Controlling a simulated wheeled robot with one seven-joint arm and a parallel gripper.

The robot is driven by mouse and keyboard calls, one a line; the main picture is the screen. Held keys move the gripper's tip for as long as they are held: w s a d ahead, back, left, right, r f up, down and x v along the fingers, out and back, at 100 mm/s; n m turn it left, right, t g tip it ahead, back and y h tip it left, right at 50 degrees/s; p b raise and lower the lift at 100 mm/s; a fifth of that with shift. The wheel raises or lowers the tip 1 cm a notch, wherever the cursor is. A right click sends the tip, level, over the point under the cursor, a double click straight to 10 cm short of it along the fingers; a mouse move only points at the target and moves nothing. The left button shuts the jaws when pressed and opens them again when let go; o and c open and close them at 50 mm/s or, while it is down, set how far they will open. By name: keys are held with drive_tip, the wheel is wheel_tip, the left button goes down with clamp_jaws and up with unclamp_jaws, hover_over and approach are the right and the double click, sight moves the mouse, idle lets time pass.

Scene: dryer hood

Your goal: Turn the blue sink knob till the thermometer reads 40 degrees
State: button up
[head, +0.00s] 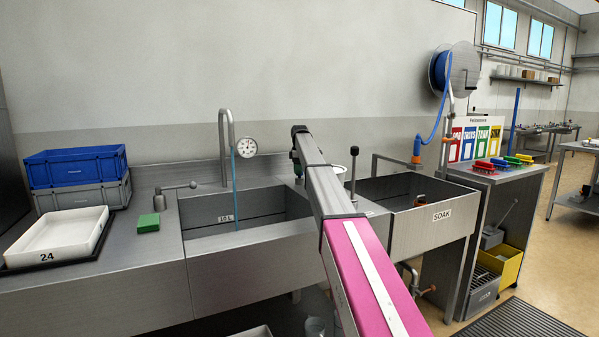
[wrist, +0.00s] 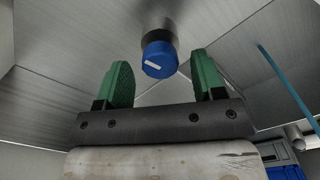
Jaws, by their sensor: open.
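The blue sink knob (wrist: 160,58) shows in the wrist view, round, with a white pointer mark on its face and a dark collar behind it. My gripper (wrist: 163,82) is open, its two green fingers standing to the left and right of the knob. The knob appears just beyond the fingertips, and I cannot tell how deep it sits between them; no contact shows. In the head view my arm hides the knob and most of the gripper. The thermometer (head: 247,147) is a white round dial by the tap (head: 226,140); its reading is too small to make out.
A blue stream (head: 235,175) runs from the tap into the left basin (head: 215,212). The soak basin (head: 440,226) lies right of my arm, with an upright black-handled lever (head: 353,165) between. A green sponge (head: 148,222) and white tray (head: 58,237) are on the left counter.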

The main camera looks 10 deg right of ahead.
wheel_tip(320, 180, up, 10)
idle(0.4)
